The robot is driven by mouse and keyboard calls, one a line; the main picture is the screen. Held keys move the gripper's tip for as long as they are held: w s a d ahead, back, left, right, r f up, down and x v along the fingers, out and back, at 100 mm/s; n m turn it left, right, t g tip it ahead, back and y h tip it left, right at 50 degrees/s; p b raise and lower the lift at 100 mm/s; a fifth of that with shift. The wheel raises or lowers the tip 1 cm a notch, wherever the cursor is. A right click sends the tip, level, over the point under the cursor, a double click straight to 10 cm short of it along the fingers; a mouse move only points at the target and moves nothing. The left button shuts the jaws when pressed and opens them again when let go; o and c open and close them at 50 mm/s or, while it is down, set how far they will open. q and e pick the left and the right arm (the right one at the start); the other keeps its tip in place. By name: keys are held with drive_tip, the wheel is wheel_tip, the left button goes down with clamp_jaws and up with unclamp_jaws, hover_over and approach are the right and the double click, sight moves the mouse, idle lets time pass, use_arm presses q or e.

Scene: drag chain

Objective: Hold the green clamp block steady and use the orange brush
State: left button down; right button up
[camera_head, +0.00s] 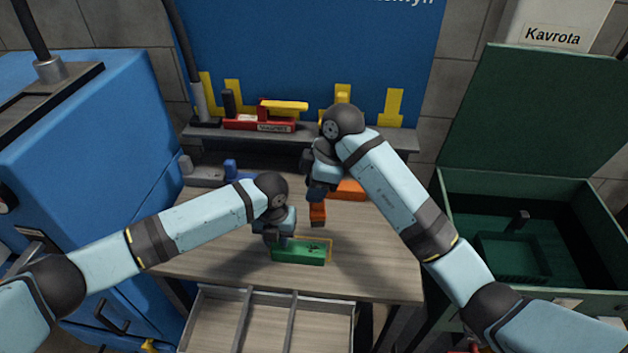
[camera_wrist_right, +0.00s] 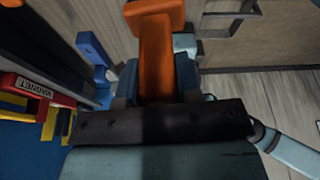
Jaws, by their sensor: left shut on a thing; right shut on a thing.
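The green clamp block (camera_head: 298,256) lies on the wooden worktop, with small dark bits on its top. My left gripper (camera_head: 278,240) is shut on its left end from above. My right gripper (camera_head: 317,190) is shut on the orange brush (camera_head: 317,213) and holds it just behind the block; it looks apart from the block, though the exact gap is hard to judge. In the right wrist view the orange brush (camera_wrist_right: 157,60) sits between the fingers of my right gripper (camera_wrist_right: 158,88). The brush's working end is not clearly visible.
A yellow outline (camera_head: 331,250) edges the block's spot. An orange item (camera_head: 350,189) and a blue item (camera_head: 240,174) lie farther back. A shelf (camera_head: 385,140) holds a red magnet box (camera_head: 258,124). An open divided drawer (camera_head: 222,320) is in front; an open green chest (camera_head: 580,290) stands right.

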sight(316, 212)
drive_tip(key=shift+f+m, duration=0.3)
drive_tip(key=shift+m, duration=0.6)
drive_tip(key=shift+f, duration=3.45)
drive_tip(key=shift+s+a+f, duration=0.1)
drive_tip(key=shift+s+f, duration=0.3)
drive_tip(key=shift+s, duration=0.2)
drive_tip(key=shift+w, duration=0.5)
drive_tip(key=shift+s+f, duration=0.1)
drive_tip(key=shift+s, duration=2.15)
drive_tip(key=shift+w, duration=2.4)
drive_tip(key=shift+s+r, duration=0.1)
drive_tip(key=shift+r, duration=4)
